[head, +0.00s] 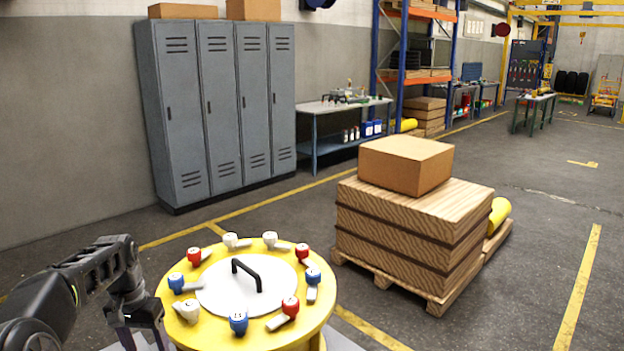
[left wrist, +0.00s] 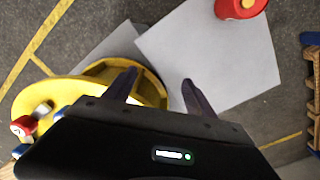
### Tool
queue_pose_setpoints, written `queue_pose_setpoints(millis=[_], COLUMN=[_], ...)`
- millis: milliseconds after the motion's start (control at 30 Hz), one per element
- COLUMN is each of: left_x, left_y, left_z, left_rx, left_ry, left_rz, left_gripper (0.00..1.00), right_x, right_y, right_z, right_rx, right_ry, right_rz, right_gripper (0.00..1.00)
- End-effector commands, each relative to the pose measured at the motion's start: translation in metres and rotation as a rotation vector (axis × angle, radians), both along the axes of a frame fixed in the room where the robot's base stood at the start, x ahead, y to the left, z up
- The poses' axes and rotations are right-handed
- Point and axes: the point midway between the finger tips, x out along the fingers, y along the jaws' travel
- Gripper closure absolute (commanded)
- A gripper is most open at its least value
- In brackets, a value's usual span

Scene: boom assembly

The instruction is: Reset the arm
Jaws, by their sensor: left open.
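My left arm comes in from the left in the head view, and its gripper (head: 140,338) hangs low beside the left edge of the round yellow stand (head: 318,318). In the left wrist view the two fingers of the left gripper (left wrist: 157,80) are apart with nothing between them, above the stand's edge and a light grey plate (left wrist: 210,50). The stand's top carries a white disc (head: 222,290) with a black handle (head: 247,272). Several red, white and blue knobs ring the disc. My right gripper is in neither view.
A pallet of wooden slabs (head: 400,228) topped by a cardboard box (head: 405,165) stands right of the stand. Grey lockers (head: 215,110) line the wall behind. A red round object (left wrist: 240,7) is at the wrist view's top. Open floor (head: 530,230) lies right.

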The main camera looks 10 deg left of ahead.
Motion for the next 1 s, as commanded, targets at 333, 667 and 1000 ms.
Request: queue_pose_setpoints(millis=[333,667,1000], left_x=[0.006,-0.087,-0.257], left_y=[-0.079,-0.245,-0.346], left_z=[-0.108,-0.272,-0.327], left_rx=[-0.082,-0.249,-0.320], left_ry=[-0.020,-0.027,0.000], left_rz=[-0.046,-0.027,0.082], left_gripper=[0.36,0.36,0.36], right_x=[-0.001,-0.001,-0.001], right_y=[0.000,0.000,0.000], right_z=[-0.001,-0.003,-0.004], right_rx=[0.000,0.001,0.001], right_ry=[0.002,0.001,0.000], right_rz=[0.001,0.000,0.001], right_gripper=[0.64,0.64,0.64])
